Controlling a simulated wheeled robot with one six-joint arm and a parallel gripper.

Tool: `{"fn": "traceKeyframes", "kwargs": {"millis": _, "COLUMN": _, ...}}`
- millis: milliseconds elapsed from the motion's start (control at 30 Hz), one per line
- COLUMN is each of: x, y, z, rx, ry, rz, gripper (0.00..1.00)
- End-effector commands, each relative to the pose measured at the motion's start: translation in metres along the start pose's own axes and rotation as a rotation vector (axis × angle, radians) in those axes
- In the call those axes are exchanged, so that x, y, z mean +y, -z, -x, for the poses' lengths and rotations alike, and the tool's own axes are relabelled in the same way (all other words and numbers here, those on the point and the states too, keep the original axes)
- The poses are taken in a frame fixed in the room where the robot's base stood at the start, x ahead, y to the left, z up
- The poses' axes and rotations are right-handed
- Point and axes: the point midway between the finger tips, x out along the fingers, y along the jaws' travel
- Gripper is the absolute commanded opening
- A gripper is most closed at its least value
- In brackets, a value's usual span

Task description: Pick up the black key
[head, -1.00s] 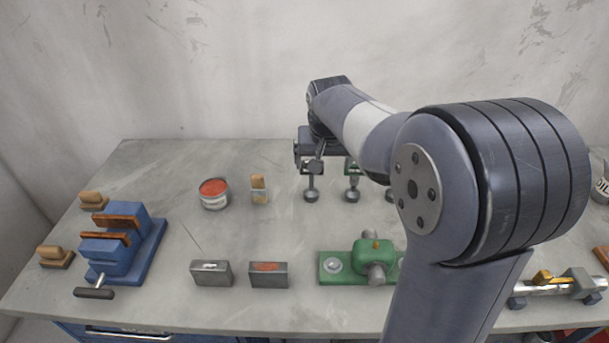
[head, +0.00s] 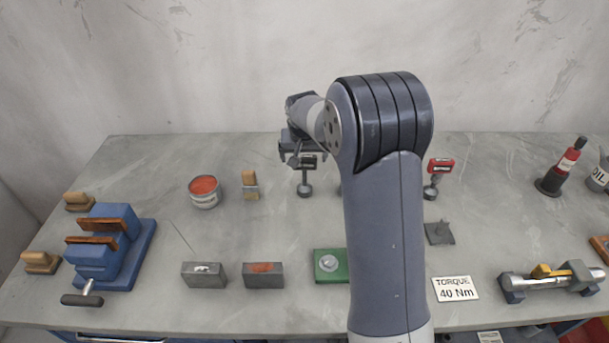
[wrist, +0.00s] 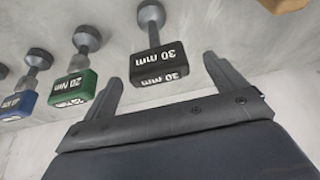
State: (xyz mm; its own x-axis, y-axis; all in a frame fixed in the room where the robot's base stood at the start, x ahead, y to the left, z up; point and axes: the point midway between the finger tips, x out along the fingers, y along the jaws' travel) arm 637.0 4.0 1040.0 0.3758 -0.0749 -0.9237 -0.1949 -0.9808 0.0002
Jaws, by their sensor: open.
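The black key (wrist: 155,64) has a black block head marked "30 mm" on a grey stem with a round knob. In the wrist view it is upper middle, between and just beyond the fingertips of my open gripper (wrist: 162,70). The fingers do not appear to touch it. In the head view the black key (head: 306,163) stands on the bench at the back middle, partly covered by my gripper (head: 298,154), which is over it. How far the fingers are from the key's head is hard to judge.
A green key (wrist: 73,87) and a blue key (wrist: 18,104) stand in a row beside the black one. A red key (head: 440,166) stands right of my arm. A wooden-handled brush (head: 250,183) and red-filled can (head: 204,190) are to the left. The front-left holds a blue vise (head: 100,262).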

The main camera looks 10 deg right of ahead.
Motion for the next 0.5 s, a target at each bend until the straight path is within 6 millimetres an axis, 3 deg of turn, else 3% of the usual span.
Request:
{"fn": "traceKeyframes", "kwargs": {"millis": 233, "x": 0.002, "y": -0.001, "z": -0.029, "rx": -0.001, "ry": 0.000, "rz": -0.001, "gripper": 0.91}}
{"fn": "traceKeyframes", "kwargs": {"millis": 500, "x": 0.002, "y": -0.001, "z": -0.034, "rx": 0.000, "ry": 0.000, "rz": -0.001, "gripper": 0.91}}
